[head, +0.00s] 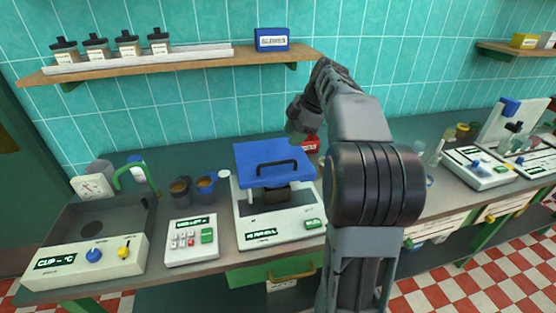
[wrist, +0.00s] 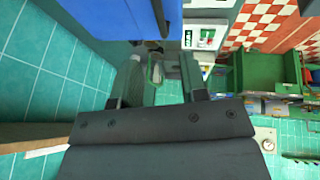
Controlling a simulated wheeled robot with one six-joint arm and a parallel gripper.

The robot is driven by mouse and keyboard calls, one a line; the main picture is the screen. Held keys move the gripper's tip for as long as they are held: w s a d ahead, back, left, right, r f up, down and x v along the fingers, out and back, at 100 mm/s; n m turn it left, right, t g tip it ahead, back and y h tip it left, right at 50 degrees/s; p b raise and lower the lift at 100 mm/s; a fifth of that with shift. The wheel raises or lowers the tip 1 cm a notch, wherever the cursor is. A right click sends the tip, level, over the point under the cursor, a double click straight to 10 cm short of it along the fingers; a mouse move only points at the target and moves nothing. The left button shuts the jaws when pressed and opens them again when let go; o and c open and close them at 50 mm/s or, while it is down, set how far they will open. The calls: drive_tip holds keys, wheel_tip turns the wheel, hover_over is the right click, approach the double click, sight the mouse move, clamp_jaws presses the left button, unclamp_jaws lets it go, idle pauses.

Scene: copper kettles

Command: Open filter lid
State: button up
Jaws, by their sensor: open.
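The blue lid (head: 272,158) with a black bar handle (head: 277,168) sits on top of a white machine (head: 282,229), which has a dark block under the lid and a green-lit display at its front. The lid looks closed or nearly so. It also fills the top left of the wrist view (wrist: 115,18), its dark handle at its right edge. My gripper (head: 297,135) is behind and right of the lid, near its back right corner, partly hidden by my own arm. In the wrist view my gripper (wrist: 157,82) is open and empty, apart from the lid.
A red box (head: 309,144) stands close behind the lid's right side. A shelf (head: 180,64) with jars and a blue box (head: 272,40) hangs above.

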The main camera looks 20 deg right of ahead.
sight(278, 162)
drive_tip(key=x, duration=1)
drive_tip(key=shift+a+f, duration=0.15)
drive_tip(key=shift+f, duration=0.1)
clamp_jaws()
drive_tip(key=shift+w, duration=0.1)
